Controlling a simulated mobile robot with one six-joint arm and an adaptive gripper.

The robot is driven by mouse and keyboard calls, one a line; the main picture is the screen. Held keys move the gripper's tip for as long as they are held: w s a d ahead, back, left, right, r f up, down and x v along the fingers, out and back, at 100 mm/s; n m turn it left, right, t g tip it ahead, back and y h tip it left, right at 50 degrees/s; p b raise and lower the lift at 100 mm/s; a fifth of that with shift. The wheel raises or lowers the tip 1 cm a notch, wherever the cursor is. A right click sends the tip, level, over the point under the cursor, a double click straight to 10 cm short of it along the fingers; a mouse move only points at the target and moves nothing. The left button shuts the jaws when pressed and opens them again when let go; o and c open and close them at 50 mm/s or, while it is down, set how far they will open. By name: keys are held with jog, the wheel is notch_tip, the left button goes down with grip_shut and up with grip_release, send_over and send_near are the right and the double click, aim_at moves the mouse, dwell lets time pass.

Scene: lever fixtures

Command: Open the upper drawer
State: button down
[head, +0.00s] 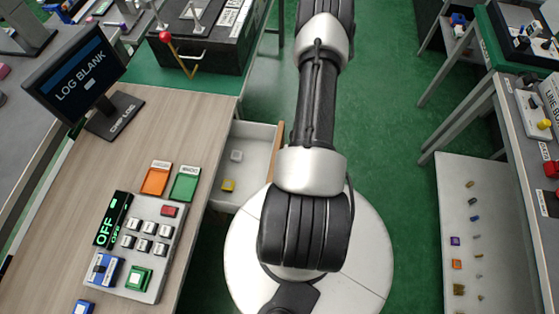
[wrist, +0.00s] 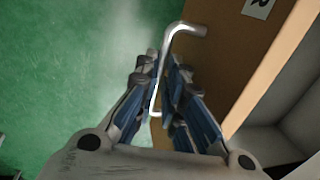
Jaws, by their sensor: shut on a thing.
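A drawer (head: 257,150) with a wooden front and pale inside stands partly pulled out from under the wooden-topped desk in the head view. Its wooden front (wrist: 228,62) also shows in the wrist view, with a bent silver handle (wrist: 186,27). My gripper (wrist: 163,63) is shut on the handle, with its blue-padded fingers on either side of the bar. In the head view my arm hides the gripper and the handle. The label on the drawer front is cut off, so I cannot read it all.
A grey block (head: 236,155) and a yellow block (head: 228,185) lie in the drawer. A control panel (head: 145,245) and a monitor (head: 75,78) stand on the desk. Green floor (head: 385,110) is clear right of my arm, up to a shelf (head: 490,200) with small parts.

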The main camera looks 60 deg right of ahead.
jog(key=shift+s+d, duration=0.25)
jog(key=shift+s, duration=0.4)
jog(key=c, duration=2)
grip_release()
jog(key=shift+o, duration=0.2)
notch_tip(320, 180, up, 12)
jog(key=s, duration=0.2)
jog(key=shift+d, duration=0.45)
jog(key=shift+f, duration=0.1)
